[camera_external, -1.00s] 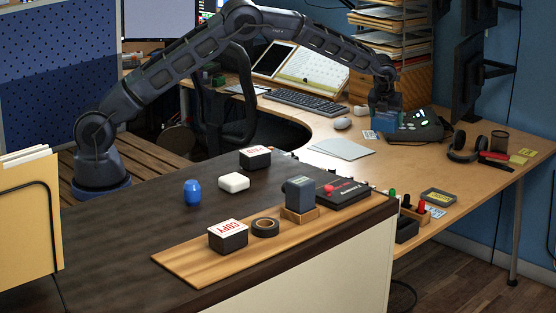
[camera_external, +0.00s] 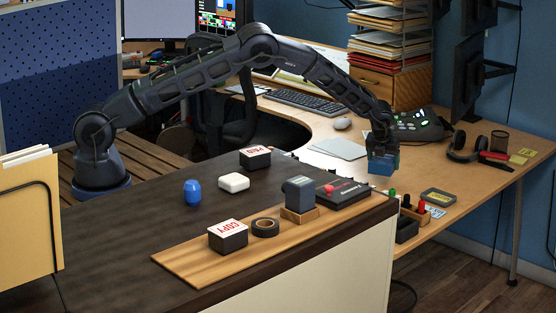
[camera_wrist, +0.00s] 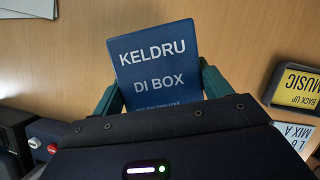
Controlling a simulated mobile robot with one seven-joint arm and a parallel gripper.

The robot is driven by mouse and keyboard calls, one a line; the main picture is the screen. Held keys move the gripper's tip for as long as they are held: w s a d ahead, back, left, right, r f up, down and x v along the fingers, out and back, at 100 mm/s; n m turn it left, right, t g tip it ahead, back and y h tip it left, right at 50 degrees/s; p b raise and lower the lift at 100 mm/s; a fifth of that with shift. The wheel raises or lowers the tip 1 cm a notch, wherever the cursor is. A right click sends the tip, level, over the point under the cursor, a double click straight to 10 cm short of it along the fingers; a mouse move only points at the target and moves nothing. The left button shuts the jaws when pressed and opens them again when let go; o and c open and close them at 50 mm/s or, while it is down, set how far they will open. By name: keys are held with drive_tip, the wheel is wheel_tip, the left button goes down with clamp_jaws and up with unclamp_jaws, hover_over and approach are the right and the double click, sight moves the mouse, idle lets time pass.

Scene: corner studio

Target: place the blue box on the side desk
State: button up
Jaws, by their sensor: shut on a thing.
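The blue box (camera_external: 380,168) is held in my gripper (camera_external: 382,156), over the front part of the light wooden desk (camera_external: 440,173). In the wrist view the blue box (camera_wrist: 155,58) shows white lettering "KELDRU DI BOX", with the green fingers of my gripper (camera_wrist: 158,98) on its two sides. My gripper is shut on it. The wood surface lies beneath the box; I cannot tell whether the box touches it. The box's lower edge in the wrist view is hidden by my gripper body.
A dark counter (camera_external: 120,225) in front holds stamps, tape and a black case (camera_external: 343,192). Near the box stand an organizer with coloured-top items (camera_external: 412,212) and a yellow-labelled box (camera_external: 438,197). Headphones (camera_external: 462,150) and a desk phone (camera_external: 418,124) lie farther back. Bare wood lies between.

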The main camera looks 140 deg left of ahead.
sight(382, 182)
drive_tip(key=shift+f, duration=2.15)
drive_tip(key=shift+f, duration=0.15)
drive_tip(key=o, duration=1.3)
drive_tip(key=v, duration=1.2)
drive_tip(key=shift+w+d, duration=0.1)
